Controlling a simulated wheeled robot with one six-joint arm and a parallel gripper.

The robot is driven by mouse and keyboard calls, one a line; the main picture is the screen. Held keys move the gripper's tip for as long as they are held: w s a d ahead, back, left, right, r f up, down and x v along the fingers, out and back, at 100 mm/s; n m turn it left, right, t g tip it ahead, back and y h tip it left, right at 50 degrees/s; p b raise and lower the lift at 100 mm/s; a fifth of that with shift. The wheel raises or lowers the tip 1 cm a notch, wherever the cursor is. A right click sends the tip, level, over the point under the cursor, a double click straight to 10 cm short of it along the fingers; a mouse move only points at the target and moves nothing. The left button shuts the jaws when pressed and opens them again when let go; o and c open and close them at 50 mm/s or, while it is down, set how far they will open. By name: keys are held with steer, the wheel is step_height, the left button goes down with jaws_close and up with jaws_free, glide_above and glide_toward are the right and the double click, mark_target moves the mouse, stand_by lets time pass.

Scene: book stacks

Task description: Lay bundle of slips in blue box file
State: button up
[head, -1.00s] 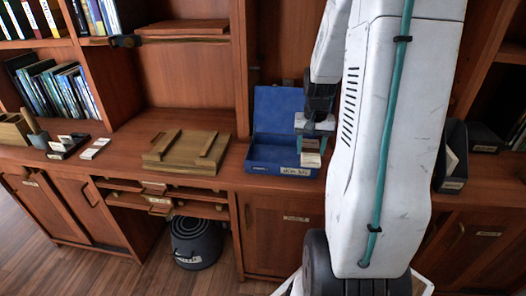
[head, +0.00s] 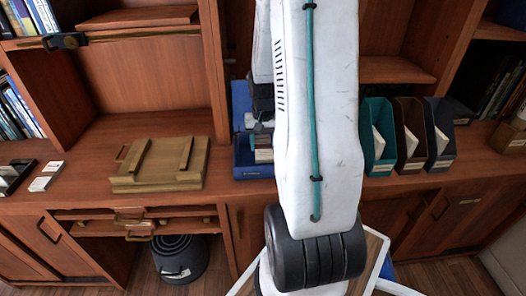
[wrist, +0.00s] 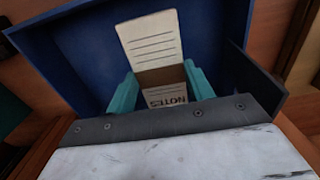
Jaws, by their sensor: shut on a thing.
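The blue box file (head: 254,172) stands on the counter with its lid (head: 238,100) raised. My arm hides its right part in the head view. In the wrist view its blue inside (wrist: 85,58) fills much of the picture. My gripper (wrist: 162,85), with teal fingers, is shut on the bundle of slips (wrist: 150,40), which is pale and lined with a brown band and a NOTES label. In the head view the bundle (head: 263,155) shows below my gripper (head: 262,143), over the box opening. I cannot tell whether it touches the box floor.
A wooden press or board (head: 158,165) lies left of the box. Teal (head: 376,140), brown (head: 409,140) and dark (head: 438,140) upright files stand to the right. A dark tray (head: 14,175) and a white card stack (head: 46,177) are at far left. Bare counter lies in front of the board.

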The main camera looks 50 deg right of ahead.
mark_target(264, 147)
steer(key=shift+s+f, duration=0.1)
steer(key=shift+f, duration=1.65)
steer(key=shift+f, duration=0.1)
steer(key=o, duration=1)
